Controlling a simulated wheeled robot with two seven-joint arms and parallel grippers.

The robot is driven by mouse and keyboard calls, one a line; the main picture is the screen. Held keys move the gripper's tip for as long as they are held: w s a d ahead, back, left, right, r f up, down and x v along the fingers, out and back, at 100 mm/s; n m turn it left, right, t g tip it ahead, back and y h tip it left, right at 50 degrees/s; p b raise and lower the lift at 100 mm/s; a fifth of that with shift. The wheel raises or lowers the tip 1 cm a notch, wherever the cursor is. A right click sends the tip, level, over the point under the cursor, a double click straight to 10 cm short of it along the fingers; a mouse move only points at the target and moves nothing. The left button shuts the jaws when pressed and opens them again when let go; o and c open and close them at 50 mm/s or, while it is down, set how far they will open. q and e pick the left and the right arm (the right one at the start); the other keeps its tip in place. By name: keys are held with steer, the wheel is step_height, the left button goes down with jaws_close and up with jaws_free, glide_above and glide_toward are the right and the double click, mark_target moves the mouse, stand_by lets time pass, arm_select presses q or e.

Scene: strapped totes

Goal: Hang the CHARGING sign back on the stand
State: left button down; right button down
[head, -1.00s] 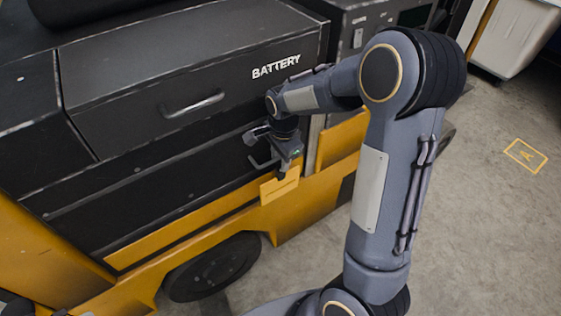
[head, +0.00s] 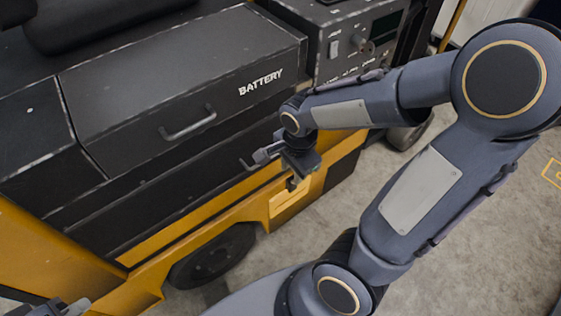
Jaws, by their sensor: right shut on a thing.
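My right gripper (head: 293,182) is in front of the truck's side, pointing down. It is shut on a flat yellow plate (head: 291,204), which hangs just below it and looks like the sign; no lettering can be read on it. The plate is close in colour to the yellow truck body behind it, so I cannot tell whether the two touch. No stand can be made out in the head view. A small part of my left gripper (head: 62,308) shows at the bottom left edge; its fingers are mostly cut off.
The black and yellow truck fills the left side, with a box marked BATTERY (head: 180,85) and its handle (head: 188,124). A control panel (head: 350,35) with knobs is behind. A dark wheel (head: 212,258) is below. Grey floor (head: 440,285) is open at the right.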

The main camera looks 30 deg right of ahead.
steer(key=shift+s+r, duration=0.1)
steer(key=shift+s, duration=0.1)
steer(key=shift+w, duration=0.1)
steer(key=shift+w+d+f+b, duration=0.2)
steer(key=shift+w+f+b, duration=1.65)
steer(key=shift+w+f, duration=0.35)
steer(key=shift+w+d+f+b, duration=0.2)
steer(key=shift+w+f+b, duration=1.75)
steer(key=shift+w, duration=0.45)
steer(key=shift+w+d+f+b, duration=0.2)
steer(key=shift+w+f+b, duration=1.6)
steer(key=shift+w+f, duration=0.45)
steer(key=shift+r, duration=0.1)
